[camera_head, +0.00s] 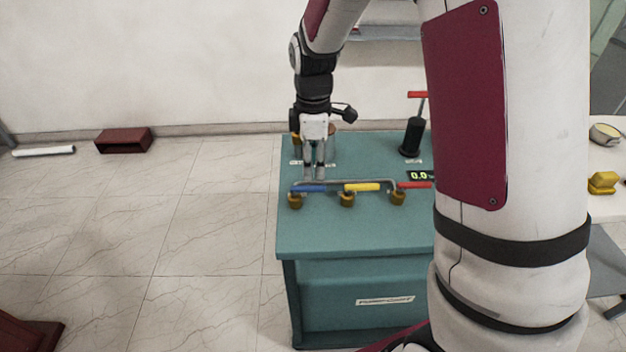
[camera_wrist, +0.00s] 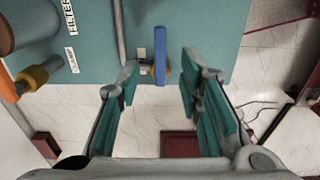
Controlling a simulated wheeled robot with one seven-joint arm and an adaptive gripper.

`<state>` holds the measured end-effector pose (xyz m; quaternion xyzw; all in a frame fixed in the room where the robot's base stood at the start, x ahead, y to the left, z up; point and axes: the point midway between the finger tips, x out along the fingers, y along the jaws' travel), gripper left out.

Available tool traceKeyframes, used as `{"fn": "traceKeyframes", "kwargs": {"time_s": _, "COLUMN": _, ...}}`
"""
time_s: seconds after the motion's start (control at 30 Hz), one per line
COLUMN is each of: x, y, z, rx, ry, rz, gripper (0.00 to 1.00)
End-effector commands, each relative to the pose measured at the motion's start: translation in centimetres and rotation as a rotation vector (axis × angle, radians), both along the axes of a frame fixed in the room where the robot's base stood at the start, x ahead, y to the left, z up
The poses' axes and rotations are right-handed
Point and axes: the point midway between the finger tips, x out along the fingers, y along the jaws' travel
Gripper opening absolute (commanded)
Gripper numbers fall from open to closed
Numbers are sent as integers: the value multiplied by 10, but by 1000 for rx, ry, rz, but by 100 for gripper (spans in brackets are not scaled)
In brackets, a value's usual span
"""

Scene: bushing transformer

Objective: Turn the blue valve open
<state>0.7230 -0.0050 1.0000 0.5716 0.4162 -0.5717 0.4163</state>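The blue valve has a flat blue handle (camera_head: 309,189) on a brass body (camera_head: 295,201) at the left of a row of valves on the teal cabinet. The handle lies along the pipe, sideways in the head view. My gripper (camera_head: 313,176) points down just above or behind the handle. In the wrist view the blue handle (camera_wrist: 160,55) lies between the two fingertips of my open gripper (camera_wrist: 159,75), with a gap on each side. I cannot tell whether the tips are down at handle height.
A yellow handle (camera_head: 362,187) and a red handle (camera_head: 413,185) sit to the right on the same pipe. A black cylinder (camera_head: 411,138) with a red-topped rod and a display (camera_head: 420,175) stand behind.

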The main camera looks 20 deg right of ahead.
Motion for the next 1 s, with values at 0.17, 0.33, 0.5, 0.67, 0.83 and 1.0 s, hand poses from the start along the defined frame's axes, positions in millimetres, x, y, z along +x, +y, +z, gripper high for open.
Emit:
{"fn": "traceKeyframes", "kwargs": {"time_s": 0.17, "x": -1, "y": 0, "z": -33, "rx": -1, "ry": 4, "rz": -2, "gripper": 33}}
{"fn": "traceKeyframes", "kwargs": {"time_s": 0.33, "x": -1, "y": 0, "z": -52, "rx": 0, "ry": 2, "rz": -1, "gripper": 33}}
{"fn": "traceKeyframes", "kwargs": {"time_s": 0.5, "x": -1, "y": 0, "z": -60, "rx": 0, "ry": 1, "rz": -2, "gripper": 33}}
{"fn": "traceKeyframes", "kwargs": {"time_s": 0.67, "x": -1, "y": 0, "z": -60, "rx": 0, "ry": 0, "rz": -2, "gripper": 33}}
{"fn": "traceKeyframes", "kwargs": {"time_s": 0.83, "x": -1, "y": 0, "z": -60, "rx": 0, "ry": 0, "rz": -2, "gripper": 17}}
{"fn": "traceKeyframes", "kwargs": {"time_s": 1.0, "x": 0, "y": 0, "z": -60, "rx": 0, "ry": 0, "rz": -2, "gripper": 0}}
